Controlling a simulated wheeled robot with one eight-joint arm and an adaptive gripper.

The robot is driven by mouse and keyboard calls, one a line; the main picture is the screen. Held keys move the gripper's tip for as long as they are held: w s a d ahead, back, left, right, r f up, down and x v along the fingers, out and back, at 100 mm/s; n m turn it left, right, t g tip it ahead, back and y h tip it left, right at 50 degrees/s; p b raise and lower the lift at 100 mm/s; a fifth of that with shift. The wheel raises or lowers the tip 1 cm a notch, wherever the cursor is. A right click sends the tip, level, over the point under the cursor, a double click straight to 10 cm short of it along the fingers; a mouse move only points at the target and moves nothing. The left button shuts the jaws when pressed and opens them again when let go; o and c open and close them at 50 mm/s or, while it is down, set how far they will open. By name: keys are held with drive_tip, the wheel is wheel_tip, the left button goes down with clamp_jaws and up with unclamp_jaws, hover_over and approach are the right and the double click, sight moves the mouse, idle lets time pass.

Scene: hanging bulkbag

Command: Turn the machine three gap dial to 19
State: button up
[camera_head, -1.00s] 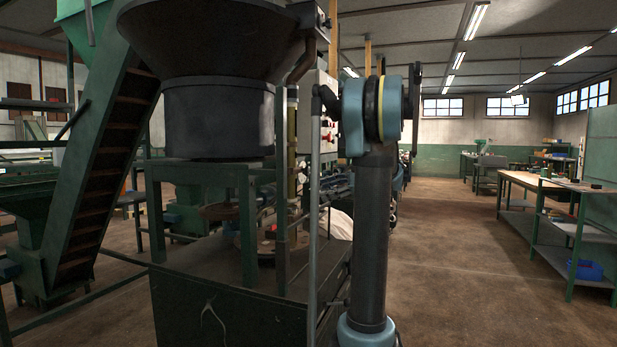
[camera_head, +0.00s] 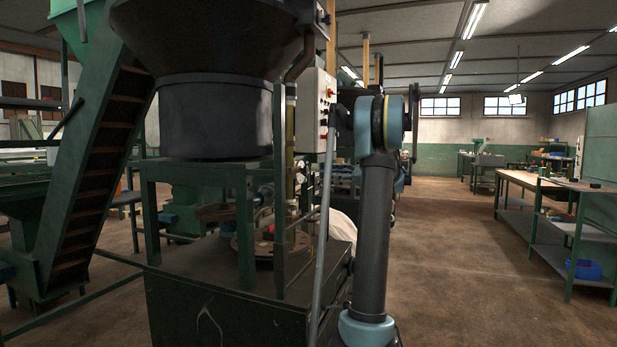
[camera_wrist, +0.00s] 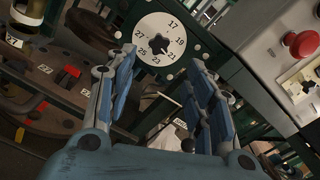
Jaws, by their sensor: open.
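The gap dial (camera_wrist: 180,22) is a white round plate with numbers from 17 to 27, at the top of the wrist view. A black lobed knob (camera_wrist: 159,43) sits at its centre; which number it points to is hard to tell. The 19 is at the upper right of the plate. My gripper (camera_wrist: 160,60) is open, its blue-padded fingers spread below and either side of the knob in the picture. Nothing is between them, and they appear apart from the knob. The dial and the gripper cannot be made out in the head view.
A grey control box with a red button (camera_wrist: 301,43) is right of the dial; the box (camera_head: 318,108) also shows in the head view. A slotted plate with a red block (camera_wrist: 68,77) lies to the left. A dark hopper (camera_head: 215,115) stands over the green machine frame.

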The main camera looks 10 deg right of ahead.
drive_tip(key=x, duration=1.1)
drive_tip(key=shift+a, duration=0.2)
drive_tip(key=c, duration=1.1)
